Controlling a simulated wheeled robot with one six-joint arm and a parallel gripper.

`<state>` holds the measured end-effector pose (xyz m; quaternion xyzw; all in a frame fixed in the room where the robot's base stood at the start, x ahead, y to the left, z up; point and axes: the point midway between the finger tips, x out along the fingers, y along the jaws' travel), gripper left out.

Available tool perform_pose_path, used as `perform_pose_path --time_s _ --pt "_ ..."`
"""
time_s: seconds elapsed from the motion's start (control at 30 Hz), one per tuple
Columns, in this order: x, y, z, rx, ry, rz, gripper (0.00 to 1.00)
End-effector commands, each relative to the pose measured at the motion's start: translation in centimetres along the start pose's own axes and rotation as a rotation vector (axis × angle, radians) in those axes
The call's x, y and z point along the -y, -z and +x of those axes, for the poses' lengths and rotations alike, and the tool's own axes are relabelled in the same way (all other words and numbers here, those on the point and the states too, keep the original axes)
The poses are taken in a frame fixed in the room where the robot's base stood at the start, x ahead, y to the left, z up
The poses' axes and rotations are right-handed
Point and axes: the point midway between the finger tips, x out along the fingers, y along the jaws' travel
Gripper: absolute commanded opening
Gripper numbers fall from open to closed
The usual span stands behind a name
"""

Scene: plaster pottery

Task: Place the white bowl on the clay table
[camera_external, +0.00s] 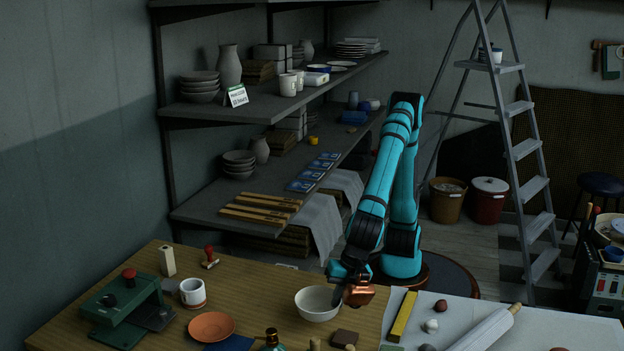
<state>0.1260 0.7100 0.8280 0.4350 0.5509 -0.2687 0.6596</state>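The white bowl (317,304) stands upright on the wooden tabletop (255,284), near the middle of the front of the view. My gripper (350,294) reaches down at the bowl's right rim. Its fingers are small and dark here, and I cannot tell whether they are open or shut, or whether they touch the rim. A copper-coloured object (360,295) shows right beside the gripper. Which table is the clay table is not marked; a pale grey work surface (462,312) holding clay balls adjoins the wooden top on the right.
A yellow bar (403,316), a rolling pin (486,330) and clay balls (431,325) lie on the pale surface. A mug (193,293), an orange dish (211,326) and a green press (125,305) stand left of the bowl. Shelves (250,205) rise behind; a ladder (524,150) stands right.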

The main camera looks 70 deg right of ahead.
Motion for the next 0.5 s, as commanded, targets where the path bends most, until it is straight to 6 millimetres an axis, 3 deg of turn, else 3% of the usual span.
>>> perform_pose_path --time_s 0.5 --pt "1.2 0.0 4.2 0.001 0.000 0.000 0.00"
